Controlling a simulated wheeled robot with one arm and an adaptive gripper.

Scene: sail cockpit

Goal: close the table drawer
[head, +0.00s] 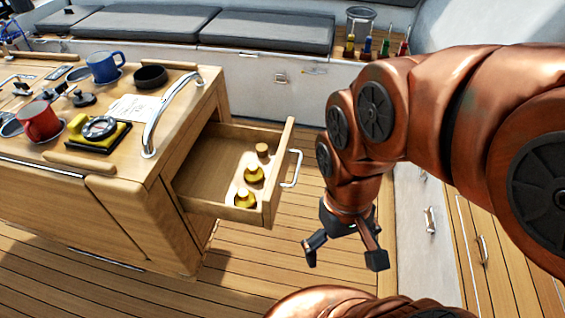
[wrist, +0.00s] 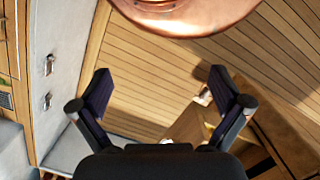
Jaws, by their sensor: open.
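The table drawer (head: 222,168) stands pulled out of the right end of the wooden table (head: 130,215). Its front panel carries a silver bar handle (head: 293,168) on the outer side. Several small yellow and wooden items (head: 250,178) lie inside. My gripper (head: 345,260) is open and empty, pointing down, to the right of the drawer front and nearer the camera. It is apart from the drawer and the handle. In the wrist view the open fingers (wrist: 160,95) have deck floor between them, and part of the drawer shows at the lower right, partly hidden by a finger.
On the table are a blue mug (head: 104,67), a red mug (head: 39,121), a black bowl (head: 150,76) and a curved silver rail (head: 172,110). A bench with grey cushions (head: 265,30) runs behind. White lockers (head: 412,200) stand to the right. Bare deck (head: 240,270) lies below the drawer.

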